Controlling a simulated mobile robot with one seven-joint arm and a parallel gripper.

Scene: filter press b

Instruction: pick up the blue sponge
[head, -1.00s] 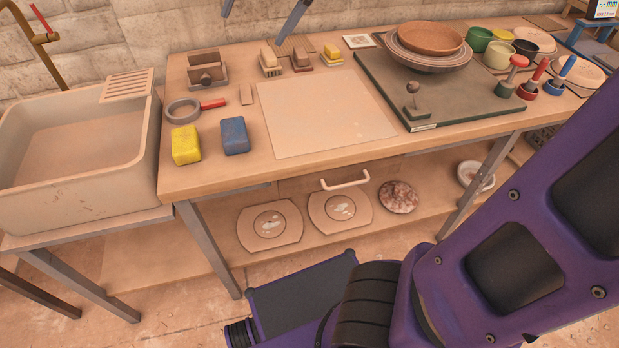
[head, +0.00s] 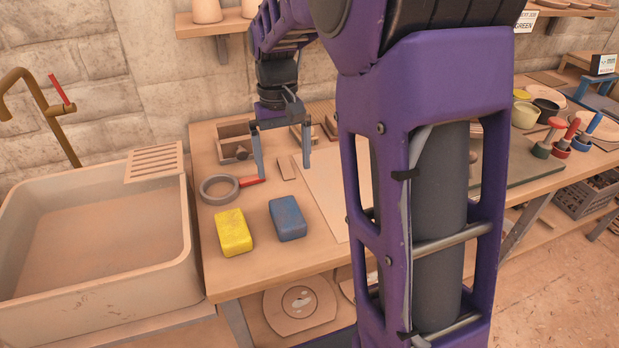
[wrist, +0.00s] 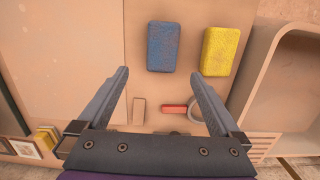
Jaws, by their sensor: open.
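The blue sponge (head: 288,219) lies flat on the wooden table near its front edge, to the right of a yellow sponge (head: 233,232). My gripper (head: 282,172) is open and empty, above the table and behind the blue sponge in the head view. In the wrist view the blue sponge (wrist: 163,47) lies beyond the open fingertips (wrist: 161,73), near the top middle, apart from them. The yellow sponge (wrist: 221,51) is to its right with a small gap.
A tape-like grey ring (head: 219,189) with a red-handled tool (head: 251,181) lies behind the sponges. A pale board (head: 325,205) is to the right, partly hidden by my arm. A sink (head: 90,235) stands at the left. A wooden box (head: 234,148) sits at the back.

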